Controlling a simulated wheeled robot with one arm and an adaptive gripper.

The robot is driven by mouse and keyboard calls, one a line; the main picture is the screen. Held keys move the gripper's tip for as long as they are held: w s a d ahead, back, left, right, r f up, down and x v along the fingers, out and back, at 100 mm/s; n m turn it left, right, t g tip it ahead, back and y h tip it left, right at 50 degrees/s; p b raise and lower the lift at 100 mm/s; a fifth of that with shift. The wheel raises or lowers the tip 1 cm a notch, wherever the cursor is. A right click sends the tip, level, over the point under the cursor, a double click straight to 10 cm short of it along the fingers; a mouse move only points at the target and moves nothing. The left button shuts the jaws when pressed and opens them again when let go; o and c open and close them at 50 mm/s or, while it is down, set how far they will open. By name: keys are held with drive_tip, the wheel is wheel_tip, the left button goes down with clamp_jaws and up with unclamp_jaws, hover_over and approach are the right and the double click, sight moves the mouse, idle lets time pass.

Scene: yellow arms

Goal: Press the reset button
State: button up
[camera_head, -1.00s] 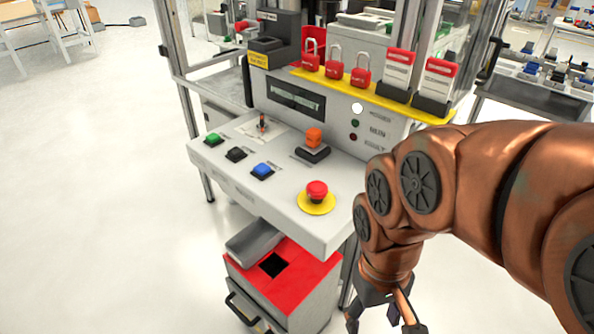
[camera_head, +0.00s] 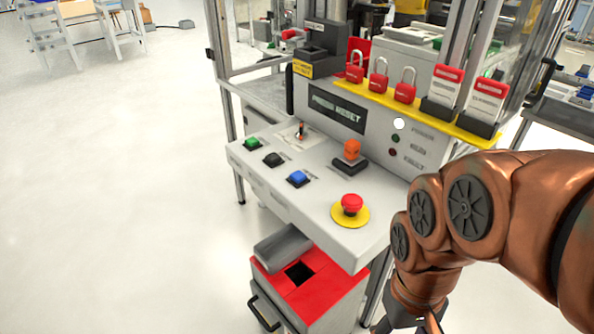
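A grey control panel (camera_head: 318,205) slopes toward me on a machine. It carries a green button (camera_head: 253,143), a black button (camera_head: 273,159) and a blue button (camera_head: 298,178) in a row at its left edge. Their labels are too small to read. A red mushroom button (camera_head: 351,203) sits on a yellow disc at the right. A dark display (camera_head: 337,114) above appears to read "PRESS RESET". My gripper (camera_head: 410,326) hangs at the bottom edge, right of and below the panel, touching no button. Its fingertips are cut off, so its opening is hidden.
An orange-topped switch (camera_head: 351,152) and a small lever (camera_head: 300,133) stand up from the panel. Red padlocks (camera_head: 379,76) and tags hang on a yellow rack above. A red-topped bin (camera_head: 312,293) stands below. Open floor lies to the left.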

clamp_jaws()
idle(1.5)
